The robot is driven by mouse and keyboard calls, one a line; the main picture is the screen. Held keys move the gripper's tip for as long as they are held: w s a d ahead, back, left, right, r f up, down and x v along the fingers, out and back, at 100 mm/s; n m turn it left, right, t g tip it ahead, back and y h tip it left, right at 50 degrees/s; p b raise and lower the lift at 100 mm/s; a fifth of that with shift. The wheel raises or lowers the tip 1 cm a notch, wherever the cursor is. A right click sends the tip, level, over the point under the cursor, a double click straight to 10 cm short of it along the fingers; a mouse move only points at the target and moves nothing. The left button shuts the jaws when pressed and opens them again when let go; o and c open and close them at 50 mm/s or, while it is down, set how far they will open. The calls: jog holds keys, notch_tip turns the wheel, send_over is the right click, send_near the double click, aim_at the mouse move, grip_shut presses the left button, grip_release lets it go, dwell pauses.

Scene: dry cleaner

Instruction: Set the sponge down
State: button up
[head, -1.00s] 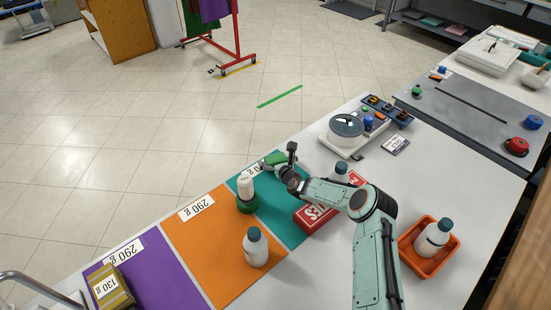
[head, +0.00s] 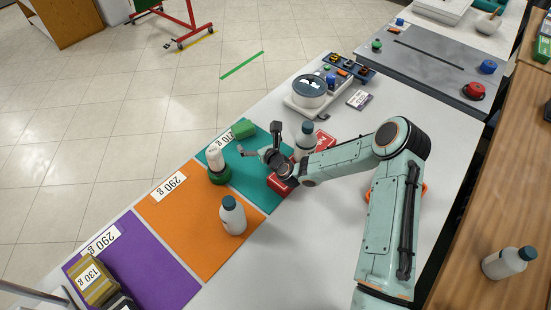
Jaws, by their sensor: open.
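The green sponge (head: 243,129) lies at the far end of the teal mat (head: 270,200), beside the weight label (head: 229,140). My gripper (head: 260,139) is open and empty, just to the near right of the sponge, with its fingers spread. It appears apart from the sponge. The sponge's underside is hidden, but it looks to rest on the mat.
Another bottle (head: 305,139) and a red box (head: 323,138) are close behind my wrist. A white bottle (head: 232,216) stands on the orange mat (head: 190,240). A scale (head: 309,92) stands behind.

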jog(key=s+a+r+n+g+y, duration=0.15)
jog(key=s+r+n+g, duration=0.35)
jog(key=n, duration=0.6)
jog(key=s+d+r+n+g+h, duration=0.2)
jog(key=s+n, duration=0.5)
jog(key=s, duration=0.4)
jog(key=s+d+r+n+g+h, duration=0.2)
jog(key=s+r+n, duration=0.5)
jog(key=s, duration=0.5)
jog(key=s+d+r+n+g+h, duration=0.2)
jog(key=s+d+r+n, duration=0.3)
jog(key=s, duration=0.6)
jog(key=d+n+g, duration=0.1)
jog(key=n, duration=0.1)
jog(key=shift+s+n+g, duration=0.3)
jog(key=shift+s+g, duration=0.05)
jog(key=shift+g, duration=0.05)
